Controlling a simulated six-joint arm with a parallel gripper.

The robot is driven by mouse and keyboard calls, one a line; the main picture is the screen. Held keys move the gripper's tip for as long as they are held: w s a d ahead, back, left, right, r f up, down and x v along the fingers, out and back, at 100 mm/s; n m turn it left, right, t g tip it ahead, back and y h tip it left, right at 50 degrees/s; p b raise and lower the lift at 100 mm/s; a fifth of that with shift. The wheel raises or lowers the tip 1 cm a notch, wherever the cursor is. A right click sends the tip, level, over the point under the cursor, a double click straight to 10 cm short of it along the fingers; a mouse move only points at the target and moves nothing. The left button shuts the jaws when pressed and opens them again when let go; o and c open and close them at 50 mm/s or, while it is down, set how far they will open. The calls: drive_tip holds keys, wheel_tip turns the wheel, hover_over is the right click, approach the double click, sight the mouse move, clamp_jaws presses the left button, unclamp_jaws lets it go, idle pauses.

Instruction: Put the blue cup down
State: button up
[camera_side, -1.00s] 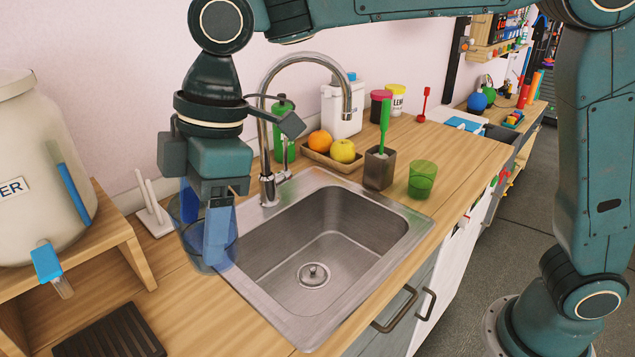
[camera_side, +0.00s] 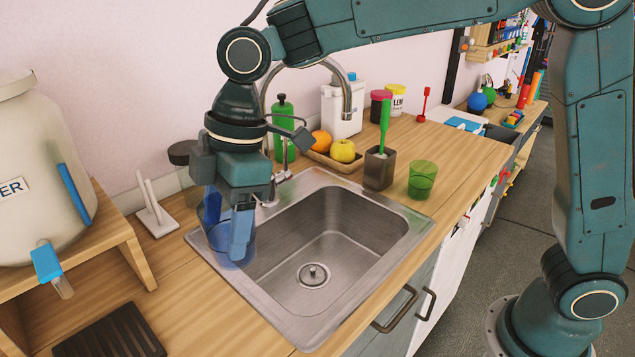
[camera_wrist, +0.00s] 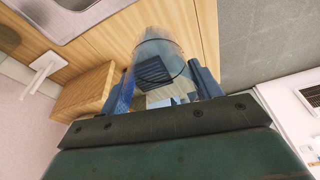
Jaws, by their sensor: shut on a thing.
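The see-through blue cup (camera_side: 219,243) is between the blue fingers of my gripper (camera_side: 228,226) in the side view. It looks upright and appears in front of the sink's left rim. I cannot tell how high it is above the rim or counter. In the wrist view the clear cup (camera_wrist: 160,48) fills the space between the two fingers of my gripper (camera_wrist: 163,88). My gripper is shut on the cup, and its near finger hides part of the cup in the side view.
The steel sink (camera_side: 290,325) is right of the cup, with the tap (camera_side: 347,100) behind. A green cup (camera_side: 422,180) and a brush holder (camera_side: 379,170) stand beyond it. A white peg rack (camera_side: 157,218) and a dispenser (camera_side: 35,190) are left. A dark slatted mat (camera_side: 110,335) lies front left.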

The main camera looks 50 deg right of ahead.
drive_tip(key=w+d+f, duration=0.1)
drive_tip(key=d+f, duration=1)
drive_tip(key=d, duration=0.2)
drive_tip(key=shift+w, duration=0.35)
drive_tip(key=shift+d+f, duration=0.1)
wheel_tip(320, 180, down, 16)
drive_tip(key=shift+f, duration=1.85)
drive_tip(key=shift+f, duration=0.1)
drive_tip(key=o, duration=1)
